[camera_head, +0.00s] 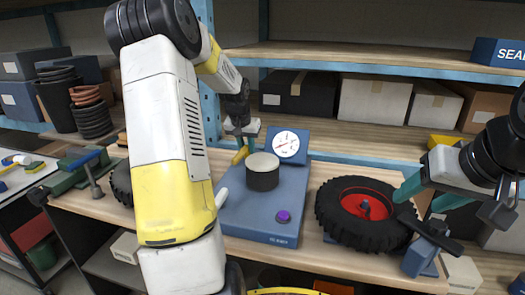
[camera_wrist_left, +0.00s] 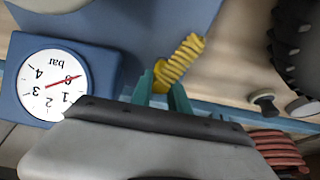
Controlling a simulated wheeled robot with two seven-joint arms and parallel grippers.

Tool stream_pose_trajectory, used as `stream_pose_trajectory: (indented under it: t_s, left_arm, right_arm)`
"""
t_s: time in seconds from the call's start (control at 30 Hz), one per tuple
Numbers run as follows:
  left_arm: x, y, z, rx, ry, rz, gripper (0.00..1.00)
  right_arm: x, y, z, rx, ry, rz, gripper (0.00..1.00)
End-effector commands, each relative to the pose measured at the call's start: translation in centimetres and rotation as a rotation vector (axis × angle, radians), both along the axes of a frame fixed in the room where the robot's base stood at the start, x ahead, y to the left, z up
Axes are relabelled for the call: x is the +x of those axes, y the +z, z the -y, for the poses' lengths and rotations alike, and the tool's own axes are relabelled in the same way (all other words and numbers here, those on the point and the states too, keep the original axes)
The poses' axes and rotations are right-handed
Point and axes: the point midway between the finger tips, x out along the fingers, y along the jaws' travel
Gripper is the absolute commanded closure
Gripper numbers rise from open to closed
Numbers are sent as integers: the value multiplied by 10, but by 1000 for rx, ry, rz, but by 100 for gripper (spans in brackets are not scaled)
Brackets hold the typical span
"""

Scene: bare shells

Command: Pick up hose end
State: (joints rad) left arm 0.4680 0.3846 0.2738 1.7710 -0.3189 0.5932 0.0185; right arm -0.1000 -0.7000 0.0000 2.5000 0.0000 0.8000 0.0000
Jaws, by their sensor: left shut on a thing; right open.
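The hose (camera_wrist_left: 188,52) is a short yellow coil in the left wrist view. Its near end is between the teal fingers of my left gripper (camera_wrist_left: 163,90), which is shut on it. In the head view the hose (camera_head: 239,156) shows as a small yellow piece beside the blue compressor box (camera_head: 250,218). My left gripper (camera_head: 247,143) is there, left of the pressure gauge (camera_head: 287,144); my arm hides part of this area. My right gripper (camera_head: 428,192) is open and empty by the right edge of the wheel (camera_head: 335,212).
A green vise (camera_head: 75,175) stands at the left. Shelves with boxes (camera_head: 375,98) run behind the bench. A blue block (camera_head: 420,256) is at the right.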

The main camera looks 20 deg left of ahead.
Motion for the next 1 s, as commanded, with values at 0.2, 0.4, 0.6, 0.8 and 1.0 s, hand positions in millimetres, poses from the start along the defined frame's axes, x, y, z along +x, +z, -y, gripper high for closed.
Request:
stream_pose_trajectory:
  t_s: [0.2,0.4,0.6,0.8,1.0]
  left_arm:
    - [0,2,0,0,0,1,100]
    - [1,30,0,1,0,5,100]
    - [1,71,-1,2,1,4,100]
    - [0,96,0,1,0,1,100]
    - [0,101,0,0,0,0,100]
  right_arm:
    - [0,0,0,0,0,0,43]
    - [0,0,0,0,0,0,43]
    - [0,0,0,0,0,0,43]
    - [0,0,0,0,0,0,43]
    - [0,0,0,0,0,0,43]
